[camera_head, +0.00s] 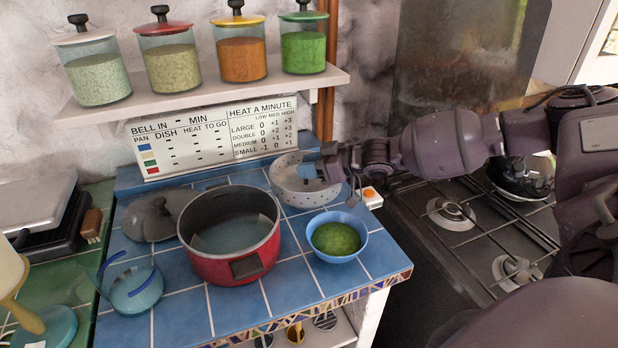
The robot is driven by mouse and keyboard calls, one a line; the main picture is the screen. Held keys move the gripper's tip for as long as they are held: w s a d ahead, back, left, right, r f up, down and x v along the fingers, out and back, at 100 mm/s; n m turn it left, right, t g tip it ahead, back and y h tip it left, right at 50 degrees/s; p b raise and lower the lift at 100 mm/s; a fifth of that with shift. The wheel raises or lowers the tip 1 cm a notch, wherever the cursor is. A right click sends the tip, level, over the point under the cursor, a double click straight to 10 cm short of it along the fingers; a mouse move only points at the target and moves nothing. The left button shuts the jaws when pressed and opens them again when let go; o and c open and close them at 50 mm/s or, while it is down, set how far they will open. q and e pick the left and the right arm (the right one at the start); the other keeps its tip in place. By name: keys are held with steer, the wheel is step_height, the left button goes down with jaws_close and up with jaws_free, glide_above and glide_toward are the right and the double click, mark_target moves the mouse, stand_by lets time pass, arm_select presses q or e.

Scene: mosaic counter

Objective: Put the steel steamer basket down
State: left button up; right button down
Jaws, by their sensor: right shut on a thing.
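The steel steamer basket (297,198) is a pale grey, perforated round bowl at the back right of the blue tiled counter (190,315). My right gripper (313,170) comes in from the right and is shut on the basket at its right side; the fingertips partly cover that side. The basket looks upright and level. Whether its bottom touches the tiles or hangs slightly above them, I cannot tell. My left gripper is not in view.
A red pot (247,268) stands left of the basket and a blue bowl of green food (319,245) in front. A grey lid (150,220), a glass jug (134,290) and a small orange-buttoned box (370,197) are nearby. A stove (420,235) adjoins on the right.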

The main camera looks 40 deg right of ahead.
mark_target(309, 184)
step_height(309, 184, down, 2)
steer(key=shift+f, duration=0.55)
steer(key=c, duration=1.2)
jaws_free()
steer(key=shift+f, duration=0.15)
steer(key=o, duration=0.3)
steer(key=shift+o, duration=0.2)
